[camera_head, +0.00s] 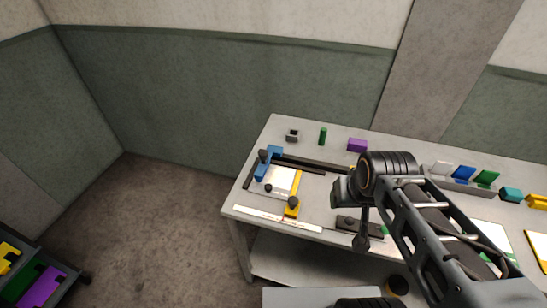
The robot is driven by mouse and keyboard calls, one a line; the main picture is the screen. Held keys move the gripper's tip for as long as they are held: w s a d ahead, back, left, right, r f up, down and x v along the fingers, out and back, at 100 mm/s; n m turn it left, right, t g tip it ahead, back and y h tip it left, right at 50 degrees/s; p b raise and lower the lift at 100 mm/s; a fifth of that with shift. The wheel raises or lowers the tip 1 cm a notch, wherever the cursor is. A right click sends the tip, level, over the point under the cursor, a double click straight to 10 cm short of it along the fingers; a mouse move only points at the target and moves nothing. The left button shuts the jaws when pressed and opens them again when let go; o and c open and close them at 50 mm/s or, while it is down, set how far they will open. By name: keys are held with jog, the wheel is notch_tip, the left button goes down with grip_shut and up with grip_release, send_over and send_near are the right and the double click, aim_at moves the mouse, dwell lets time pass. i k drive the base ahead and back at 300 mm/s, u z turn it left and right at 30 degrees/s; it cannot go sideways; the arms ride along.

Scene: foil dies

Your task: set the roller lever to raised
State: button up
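The table (240,198) carries a press-like fixture with a white plate (281,179). A blue part (268,164) with a dark knob (264,155) is at its left end. A yellow bar (295,187) with a dark knob (292,201) lies along the plate's right side. I cannot tell which of these parts, if any, is the roller lever, or whether it is raised. My gripper (361,242) points down at the right of the fixture, over a dark block (347,222) near the table's front edge. Its fingers are too small and dark to read, and my arm hides the table behind it.
A white ruler-like strip (277,219) lies along the front edge. A dark block (292,136), a green cylinder (323,136) and a purple block (357,145) stand at the back. Several coloured pieces fill the right side. Open floor (160,220) lies left, with a dark rack (45,275) beyond.

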aim_at(383, 229)
jog(key=z, duration=1.05)
jog(key=k, duration=1.25)
jog(key=u, duration=0.7)
jog(key=i, duration=0.5)
jog(key=u, duration=0.1)
